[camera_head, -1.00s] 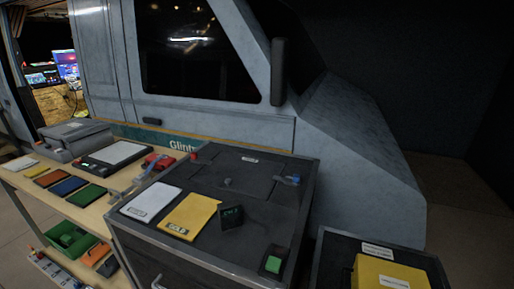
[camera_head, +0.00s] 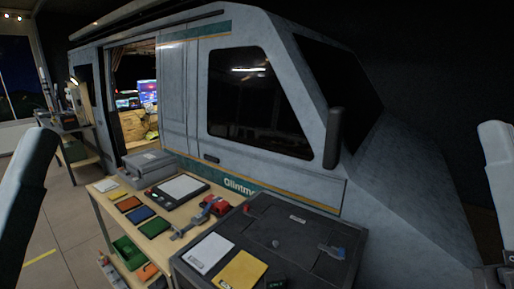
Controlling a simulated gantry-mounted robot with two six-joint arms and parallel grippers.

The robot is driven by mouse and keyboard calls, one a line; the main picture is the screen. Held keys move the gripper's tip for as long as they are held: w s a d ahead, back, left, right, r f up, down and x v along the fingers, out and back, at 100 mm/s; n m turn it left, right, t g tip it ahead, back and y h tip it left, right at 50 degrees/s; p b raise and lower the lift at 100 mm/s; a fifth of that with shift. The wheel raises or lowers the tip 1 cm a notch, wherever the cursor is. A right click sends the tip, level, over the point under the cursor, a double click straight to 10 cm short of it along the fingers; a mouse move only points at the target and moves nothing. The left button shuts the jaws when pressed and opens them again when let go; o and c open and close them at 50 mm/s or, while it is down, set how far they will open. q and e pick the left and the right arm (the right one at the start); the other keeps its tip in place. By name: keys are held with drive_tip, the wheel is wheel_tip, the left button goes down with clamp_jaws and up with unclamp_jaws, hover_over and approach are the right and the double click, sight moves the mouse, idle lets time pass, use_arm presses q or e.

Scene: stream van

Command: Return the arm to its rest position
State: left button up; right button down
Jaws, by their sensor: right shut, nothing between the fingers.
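My right arm shows at the right edge of the head view as a pale link. Below it is a dark part, my right gripper (camera_head: 496,275), cut off by the frame edge. It is shut with nothing held, and its fingertips are hard to make out. It is apart from the dark workbench (camera_head: 345,262). My left arm shows as a pale link at the left edge, raised beside the shelf table. No left gripper shows.
A wooden table (camera_head: 103,212) holds a grey case (camera_head: 146,165), a white pad (camera_head: 181,187), coloured cards and a red tool (camera_head: 216,205). White (camera_head: 208,253) and yellow (camera_head: 240,270) cards lie on the workbench. A grey van (camera_head: 185,95) stands behind. Floor at left is open.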

wheel_tip(320, 180, up, 39)
drive_tip(key=s+a+n+y+p, duration=0.1)
drive_tip(key=n+y+p, duration=0.4)
drive_tip(key=p, duration=3.2)
drive_tip(key=shift+s+a+f+n+g+p, duration=0.25)
drive_tip(key=shift+a+n, duration=0.35)
drive_tip(key=shift+a, duration=0.3)
